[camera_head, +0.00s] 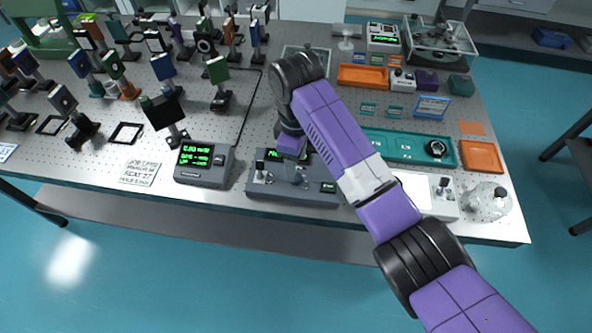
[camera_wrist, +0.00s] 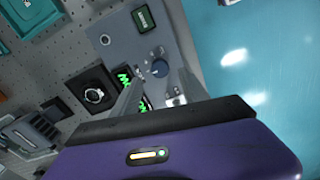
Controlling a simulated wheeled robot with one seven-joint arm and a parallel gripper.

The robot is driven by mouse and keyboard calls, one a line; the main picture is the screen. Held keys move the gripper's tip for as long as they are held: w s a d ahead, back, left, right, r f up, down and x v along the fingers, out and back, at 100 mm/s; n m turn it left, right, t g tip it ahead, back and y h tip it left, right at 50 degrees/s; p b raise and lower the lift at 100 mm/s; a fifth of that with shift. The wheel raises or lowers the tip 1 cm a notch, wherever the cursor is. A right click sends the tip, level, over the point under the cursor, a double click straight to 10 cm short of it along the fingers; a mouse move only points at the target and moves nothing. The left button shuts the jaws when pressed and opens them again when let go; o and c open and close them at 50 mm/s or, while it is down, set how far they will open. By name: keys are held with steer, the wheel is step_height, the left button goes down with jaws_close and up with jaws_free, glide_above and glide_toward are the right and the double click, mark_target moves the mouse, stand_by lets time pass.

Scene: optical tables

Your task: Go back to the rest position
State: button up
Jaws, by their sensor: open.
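My purple arm reaches from the lower right over the optical table (camera_head: 330,30). My gripper (camera_head: 291,172) points down over a grey instrument box (camera_head: 262,187) at the table's front edge. The box has green displays and a small lever. In the wrist view, the two fingers of my gripper (camera_wrist: 158,96) stand apart with nothing seen held between them. The same grey box lies below them there, with a dark knob (camera_wrist: 160,68) and green displays. The fingertips look close to the box, but I cannot tell whether they touch it.
A second grey meter (camera_head: 204,164) stands left of the box. Several optics on posts (camera_head: 219,83) crowd the table's left side. A teal tray (camera_head: 400,147), an orange tray (camera_head: 363,76) and a clear jar (camera_head: 488,202) are on the right. Open blue floor (camera_head: 160,280) lies in front.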

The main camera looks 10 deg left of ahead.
steer(key=shift+r, duration=1.2)
steer(key=w+a+r+m+t+y, duration=0.4)
steer(key=w+a+t+y, duration=0.25)
steer(key=a+t, duration=0.2)
steer(key=s+d+f+m+t+h+b, duration=0.1)
steer(key=s+d+m+t+h+b, duration=0.15)
steer(key=s+d+m+t, duration=1.3)
steer(key=s+d+n+g+h, duration=0.1)
steer(key=s+d+g, duration=0.2)
steer(key=s+d, duration=0.3)
steer(key=s+d+n+g+h, duration=0.1)
steer(key=s+d+g, duration=0.2)
steer(key=s, duration=1.2)
steer(key=s+d+n+g+h, duration=0.2)
steer(key=s+d+g, duration=0.1)
steer(key=s+d, duration=0.6)
steer(key=shift+s+f, duration=0.35)
steer(key=shift+s, duration=0.4)
